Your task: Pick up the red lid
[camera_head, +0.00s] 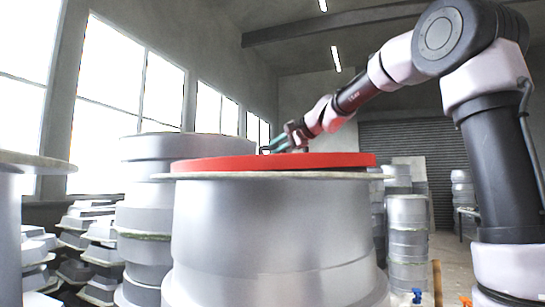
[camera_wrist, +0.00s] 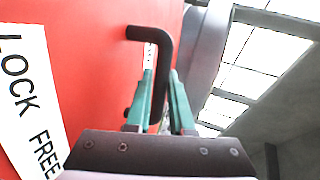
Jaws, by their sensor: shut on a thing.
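The red lid (camera_head: 270,162) lies flat on top of a large grey round mould (camera_head: 270,225) in the head view. In the wrist view the lid's red face (camera_wrist: 95,50) fills the left side, with a white "LOCK FREE" label (camera_wrist: 30,95) and a black bent handle (camera_wrist: 150,33). My gripper (camera_head: 288,140) is above the lid, near its middle. In the wrist view its green fingers (camera_wrist: 160,95) are on both sides of the black handle, shut on it. The lower part of the handle is partly hidden by the fingers.
Stacked grey moulds (camera_head: 148,200) stand to the left, and more stacks (camera_head: 408,235) stand to the right behind. Another round rim (camera_head: 35,162) is at the far left. Windows line the left wall. The air above the lid is clear apart from my arm.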

